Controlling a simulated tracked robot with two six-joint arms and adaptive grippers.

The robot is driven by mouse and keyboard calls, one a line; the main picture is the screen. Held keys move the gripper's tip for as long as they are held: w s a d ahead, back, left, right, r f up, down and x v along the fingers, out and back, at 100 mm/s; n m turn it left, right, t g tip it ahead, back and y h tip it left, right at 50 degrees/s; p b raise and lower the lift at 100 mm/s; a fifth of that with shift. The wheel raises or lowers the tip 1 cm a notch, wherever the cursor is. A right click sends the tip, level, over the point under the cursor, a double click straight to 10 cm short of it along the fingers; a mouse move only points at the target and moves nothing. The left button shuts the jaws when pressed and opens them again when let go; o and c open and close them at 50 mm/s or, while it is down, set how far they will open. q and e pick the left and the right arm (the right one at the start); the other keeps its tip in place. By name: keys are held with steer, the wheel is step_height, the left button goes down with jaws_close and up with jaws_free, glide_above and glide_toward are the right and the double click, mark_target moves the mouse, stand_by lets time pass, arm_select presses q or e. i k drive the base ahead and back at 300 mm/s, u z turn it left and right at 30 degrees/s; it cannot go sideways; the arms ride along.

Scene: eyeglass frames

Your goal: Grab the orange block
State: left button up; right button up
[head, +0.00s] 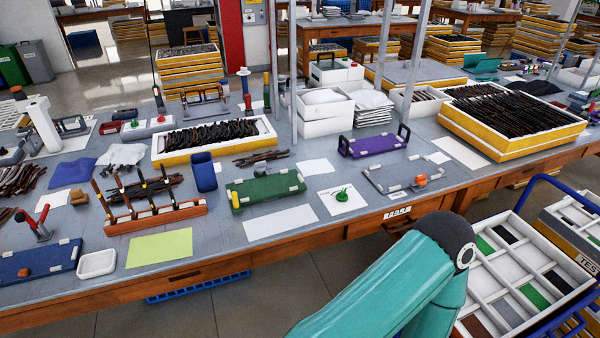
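Several things could be the orange block, and I cannot tell which is meant. A small orange piece (421,180) sits on the grey fixture plate (395,184) near the table's front edge, right of the middle. A small orange-brown block (78,198) lies on the left part of the table, beside the blue cloth (72,172). A long orange-brown rack (155,219) holds several upright tools. An orange knob (24,272) sits on a blue plate (40,262) at the far left. Neither gripper is in view; a teal arm link of mine fills the lower right foreground.
A green fixture (266,189) and a purple fixture (374,146) stand mid-table. A yellow tray of frames (512,118) stands at right, another (214,139) at left. A compartment tray (520,272) is at lower right. Metal posts rise mid-table.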

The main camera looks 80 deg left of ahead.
mark_target(24, 272)
steer(key=z, duration=0.2)
steer(key=i, duration=0.2)
steer(key=u, duration=3.35)
steer(key=i, duration=0.35)
steer(key=u, duration=1.7)
steer(key=k, duration=0.6)
steer(key=u, duration=0.5)
steer(key=i, duration=1.75)
steer(key=z, duration=0.55)
